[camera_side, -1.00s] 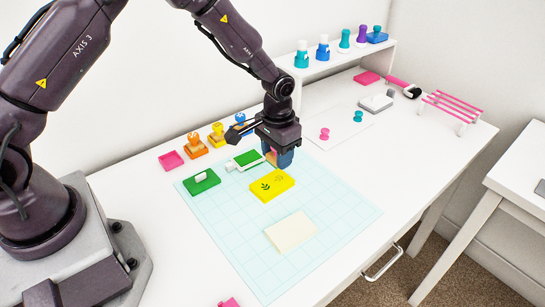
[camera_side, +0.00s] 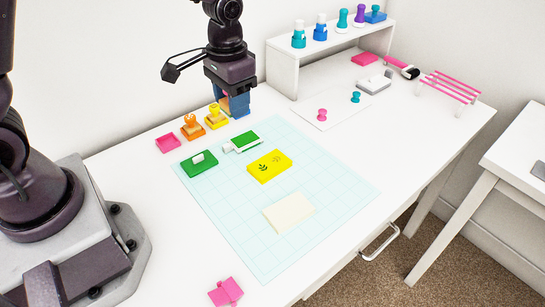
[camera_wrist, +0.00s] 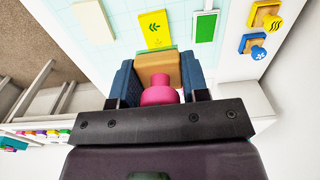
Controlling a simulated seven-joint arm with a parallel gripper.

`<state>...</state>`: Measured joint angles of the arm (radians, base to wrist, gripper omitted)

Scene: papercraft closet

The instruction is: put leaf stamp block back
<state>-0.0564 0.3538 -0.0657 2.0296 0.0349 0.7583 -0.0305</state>
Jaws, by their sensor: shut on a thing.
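My gripper (camera_side: 235,110) is shut on the leaf stamp block, above the back of the desk at the right end of the stamp row. The wrist view shows the stamp block (camera_wrist: 157,68) between the blue fingers, with a wooden body, a pink knob and a thin green edge. In the side view the fingers hide most of it. A yellow block with dark leaf prints (camera_side: 270,166) lies on the mat, apart from the gripper; it also shows in the wrist view (camera_wrist: 154,30).
Orange (camera_side: 192,126) and yellow (camera_side: 216,117) stamps stand left of my gripper. A blue stamp (camera_wrist: 253,44) shows near it in the wrist view. A white shelf (camera_side: 283,72) with several bottles stands to the right. The mat's front (camera_side: 275,250) is clear.

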